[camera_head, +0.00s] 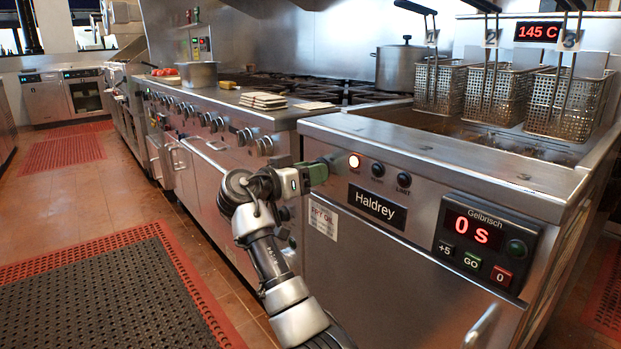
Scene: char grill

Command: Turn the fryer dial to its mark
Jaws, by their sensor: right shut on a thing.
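The fryer (365,270) stands at the right with a steel front panel. My right gripper (322,171) reaches the left end of this panel and is shut on the fryer dial. The dial is almost wholly hidden by the green-grey fingers, so its angle and its mark cannot be read. Right of the fingers are a glowing lamp (354,161) and two dark round controls (377,169), (403,180). A red display (538,31) above the fryer reads 145 C. My left gripper is not in view.
A timer panel (485,243) reading 0 s sits on the fryer front. Wire baskets (495,93) hang over the fryer. Left of it runs a range with several knobs (205,118) and a pot (402,68). Floor with a dark mat (110,295) is clear at left.

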